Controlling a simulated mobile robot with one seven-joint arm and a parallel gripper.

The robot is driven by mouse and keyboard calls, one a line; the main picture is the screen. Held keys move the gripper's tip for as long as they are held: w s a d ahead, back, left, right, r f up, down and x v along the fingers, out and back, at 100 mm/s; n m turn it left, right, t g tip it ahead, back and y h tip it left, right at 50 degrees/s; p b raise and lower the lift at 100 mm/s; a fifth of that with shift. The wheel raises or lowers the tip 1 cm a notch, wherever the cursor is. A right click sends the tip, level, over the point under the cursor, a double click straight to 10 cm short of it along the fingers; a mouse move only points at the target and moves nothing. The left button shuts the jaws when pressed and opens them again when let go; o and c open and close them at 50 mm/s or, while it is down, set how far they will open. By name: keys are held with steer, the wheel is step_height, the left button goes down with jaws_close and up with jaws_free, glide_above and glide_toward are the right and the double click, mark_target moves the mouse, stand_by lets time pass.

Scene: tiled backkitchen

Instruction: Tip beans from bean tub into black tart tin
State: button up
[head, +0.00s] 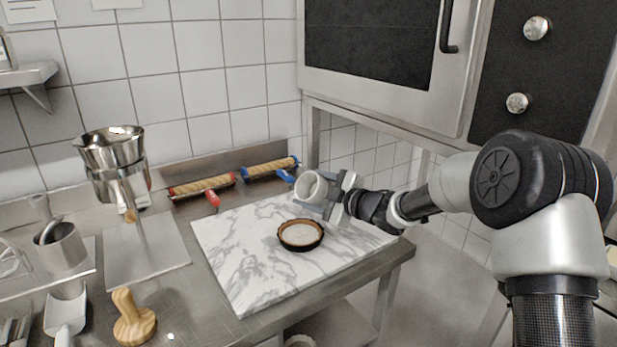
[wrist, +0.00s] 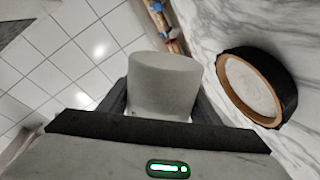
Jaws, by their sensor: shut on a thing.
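My gripper (head: 332,195) is shut on the bean tub (head: 309,185), a pale grey cylinder held above the marble board, toward its back right. In the head view the tub is tilted, its open end turned to the left. In the wrist view the tub (wrist: 162,86) sits between the two fingers and shows only its outer side. The black tart tin (head: 301,235) lies on the marble board, in front of the tub and a little to its left. In the wrist view the tin (wrist: 287,73) is at the right, apart from the tub. A pale disc fills its floor. I cannot make out any beans.
The marble board (head: 240,255) is clear around the tin. An oven (head: 390,50) hangs above at the back right.

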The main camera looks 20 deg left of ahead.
mark_target(311, 177)
step_height(311, 177, up, 2)
steer(key=m+p, duration=0.2)
steer(key=p, duration=0.1)
steer(key=shift+m+y, duration=0.3)
steer(key=shift+m, duration=0.1)
steer(key=r+m+p, duration=0.1)
steer(key=p, duration=0.2)
steer(key=shift+r+m, duration=0.3)
steer(key=shift+m, duration=0.1)
steer(key=shift+r+m+y+p, duration=0.3)
steer(key=shift+m+y+p, duration=0.2)
steer(key=shift+m+p, duration=0.45)
steer(key=shift+w+r+m+p, duration=0.1)
steer(key=shift+r+m+p, duration=0.15)
steer(key=shift+m+p, duration=0.4)
steer(key=shift+r+m+y, duration=0.1)
steer(key=shift+m+y, duration=0.2)
steer(key=shift+m, duration=0.5)
